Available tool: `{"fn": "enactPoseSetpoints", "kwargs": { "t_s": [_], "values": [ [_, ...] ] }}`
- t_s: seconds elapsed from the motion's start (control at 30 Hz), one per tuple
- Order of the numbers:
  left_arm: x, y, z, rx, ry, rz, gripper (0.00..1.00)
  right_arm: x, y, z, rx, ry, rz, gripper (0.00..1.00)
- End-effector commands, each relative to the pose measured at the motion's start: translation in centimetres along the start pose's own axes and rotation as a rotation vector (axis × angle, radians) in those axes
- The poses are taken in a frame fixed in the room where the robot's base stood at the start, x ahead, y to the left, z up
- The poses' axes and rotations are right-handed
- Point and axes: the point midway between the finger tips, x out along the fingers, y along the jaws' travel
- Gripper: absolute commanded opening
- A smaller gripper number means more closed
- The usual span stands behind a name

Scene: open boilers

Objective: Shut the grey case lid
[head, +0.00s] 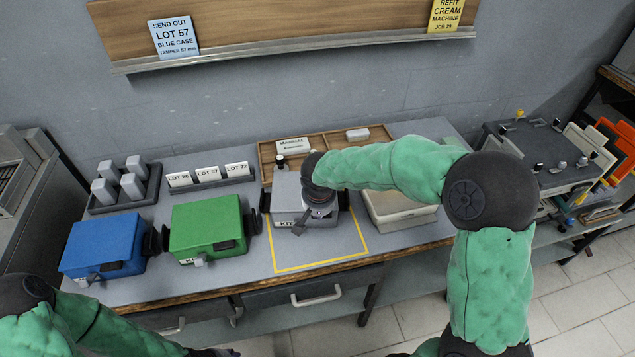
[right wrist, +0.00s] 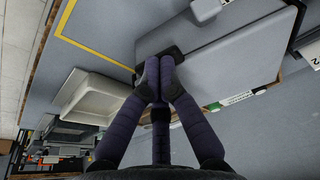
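The grey case (head: 287,192) stands inside a yellow outline on the bench, with a KIT label on its front. Its lid looks down or nearly down in the head view; my arm hides part of it, and I cannot tell if a gap remains. In the right wrist view the grey case (right wrist: 235,60) fills the upper right, with a seam along its side and a black side fitting (right wrist: 172,57). My right gripper (right wrist: 160,72) has its fingers together at this fitting, touching or very near it. My left arm shows at bottom left; its gripper is out of view.
A blue case (head: 103,243) and a green case (head: 207,226) stand to the left. A pale open tray (head: 400,213) is close on the right. Behind are a wooden tray (head: 325,146), lot cards (head: 208,174) and a rack of grey blocks (head: 125,187).

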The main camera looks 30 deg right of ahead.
Motion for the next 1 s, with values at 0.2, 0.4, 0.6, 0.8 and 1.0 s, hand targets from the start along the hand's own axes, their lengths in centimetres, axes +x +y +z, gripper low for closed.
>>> {"fn": "enactPoseSetpoints", "kwargs": {
  "t_s": [0.2, 0.4, 0.6, 0.8, 1.0],
  "values": [
    [-1.9, 0.7, 0.1, 0.0, 0.001, 0.0, 0.45, -3.1, 0.2, 0.1, -0.002, 0.003, -0.001, 0.0],
    [-2.3, 0.8, 0.1, 0.0, 0.0, 0.0, 0.45, -4.9, 0.2, 3.5, -0.002, 0.005, -0.002, 0.0],
    [-2.7, 1.0, 0.1, 0.0, 0.0, 0.0, 0.45, -6.2, 0.1, 6.1, -0.002, 0.004, -0.002, 0.0],
    [-2.9, 1.0, 0.1, 0.0, 0.0, 0.0, 0.45, -6.8, 0.2, 7.3, -0.001, 0.004, -0.001, 0.0],
    [-2.9, 1.0, 0.1, 0.0, 0.0, 0.0, 0.45, -6.8, 0.2, 7.5, 0.0, 0.004, -0.001, 0.0]
  ]
}}
